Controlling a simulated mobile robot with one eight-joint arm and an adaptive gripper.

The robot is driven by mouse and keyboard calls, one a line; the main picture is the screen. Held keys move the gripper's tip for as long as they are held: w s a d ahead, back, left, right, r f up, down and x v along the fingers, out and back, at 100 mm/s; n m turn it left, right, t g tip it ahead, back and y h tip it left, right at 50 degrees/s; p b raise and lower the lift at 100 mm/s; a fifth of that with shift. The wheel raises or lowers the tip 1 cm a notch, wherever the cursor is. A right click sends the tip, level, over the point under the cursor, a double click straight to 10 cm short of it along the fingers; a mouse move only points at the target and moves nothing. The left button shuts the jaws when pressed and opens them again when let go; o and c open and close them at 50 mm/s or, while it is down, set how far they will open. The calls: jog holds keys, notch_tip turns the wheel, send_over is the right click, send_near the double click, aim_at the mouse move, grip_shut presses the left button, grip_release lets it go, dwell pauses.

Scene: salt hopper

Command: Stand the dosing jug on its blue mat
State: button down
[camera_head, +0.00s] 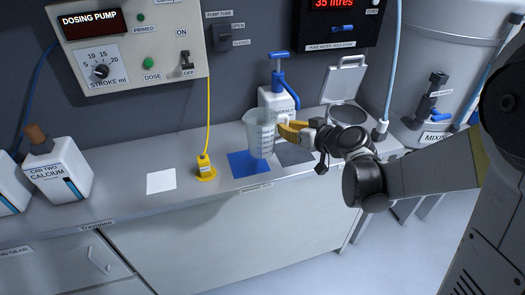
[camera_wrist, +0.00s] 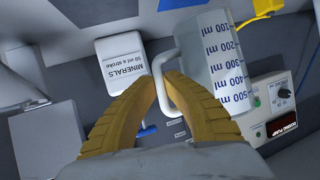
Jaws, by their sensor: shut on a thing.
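The dosing jug (camera_head: 261,133) is a clear measuring jug with a handle and appears upright over the blue mat (camera_head: 243,164) on the counter. I cannot tell whether its base touches the mat or is held just above it. My gripper (camera_head: 290,131) has its yellow fingers shut on the jug's handle from the right. In the wrist view, the fingers (camera_wrist: 165,92) close around the handle, and the jug (camera_wrist: 214,65) with its blue ml marks is to their right. Part of the blue mat (camera_wrist: 180,4) shows at the top edge there.
The minerals bottle (camera_head: 279,92) with a blue pump stands behind the jug. A yellow plug (camera_head: 204,168) on a cable sits left of the blue mat, and a white mat (camera_head: 161,181) lies farther left. A grey mat (camera_head: 293,153) lies right. The calcium can (camera_head: 58,170) stands far left.

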jog(key=shift+w+a+f+b, duration=0.5)
jog(key=shift+a+f+b, duration=0.2)
jog(key=shift+f, duration=0.5)
jog(key=shift+w+a+f+b, duration=0.45)
jog(key=shift+a+f+b, duration=0.25)
jog(key=shift+f, duration=0.5)
jog(key=shift+w+a+f+b, duration=0.55)
jog(key=shift+a+f, duration=0.25)
jog(key=shift+f, duration=0.4)
jog(key=shift+f, duration=0.3)
jog(key=c, duration=1.6)
grip_release()
jog(key=shift+r, duration=0.1)
